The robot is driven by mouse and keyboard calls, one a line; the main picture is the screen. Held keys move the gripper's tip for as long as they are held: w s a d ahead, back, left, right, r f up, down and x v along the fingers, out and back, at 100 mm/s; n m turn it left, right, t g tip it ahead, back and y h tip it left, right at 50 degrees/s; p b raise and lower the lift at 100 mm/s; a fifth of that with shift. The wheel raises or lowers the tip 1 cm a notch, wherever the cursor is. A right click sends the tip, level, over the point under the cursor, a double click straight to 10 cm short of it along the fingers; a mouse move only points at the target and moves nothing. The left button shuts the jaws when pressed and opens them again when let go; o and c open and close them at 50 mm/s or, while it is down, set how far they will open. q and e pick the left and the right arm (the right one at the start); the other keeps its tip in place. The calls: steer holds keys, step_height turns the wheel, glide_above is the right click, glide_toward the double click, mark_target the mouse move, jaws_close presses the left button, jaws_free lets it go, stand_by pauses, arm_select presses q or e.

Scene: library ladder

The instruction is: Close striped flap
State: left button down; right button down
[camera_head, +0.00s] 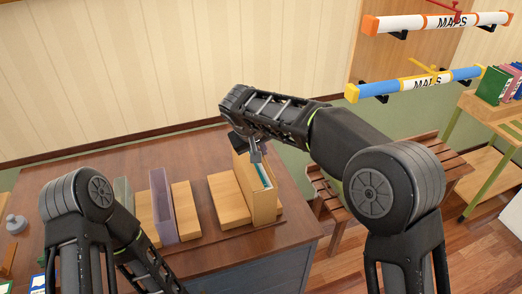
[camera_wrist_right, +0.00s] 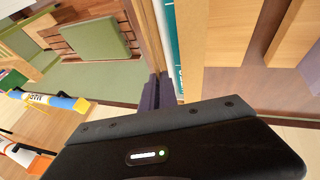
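A tan upright box (camera_head: 262,200) stands at the right end of the brown desk, with a teal item (camera_head: 263,176) inside; the teal item also shows in the right wrist view (camera_wrist_right: 171,45). I cannot make out stripes on any flap. My right gripper (camera_head: 256,156) is at the tan box's top; in the wrist view its dark fingers (camera_wrist_right: 158,92) are close together by the box's edge. My left gripper is out of view.
A purple box (camera_head: 162,205) and a green box (camera_head: 123,191) stand further left on the desk (camera_head: 215,245). A slatted wooden bench (camera_head: 425,155) is right of the desk. Two map tubes hang on the wall, one white and orange (camera_head: 425,24), one blue and yellow (camera_head: 400,87).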

steer(key=h+b, duration=0.1)
steer(key=a+f+t+h+b, duration=0.1)
steer(key=b, duration=0.1)
steer(key=shift+s+a+n+h, duration=0.15)
steer(key=shift+s+n+h, duration=0.05)
steer(key=shift+n+h, duration=0.2)
steer(key=shift+s+a+f+n+t+h+b, duration=0.1)
steer(key=shift+a+f+n+t+h+b, duration=0.2)
steer(key=shift+h+b, duration=0.45)
steer(key=shift+s+a+r+t+h+b, duration=0.1)
steer(key=shift+t+h+b, duration=0.3)
steer(key=shift+h+b, duration=0.3)
steer(key=c, duration=1.6)
jaws_free()
steer(key=shift+c, duration=0.2)
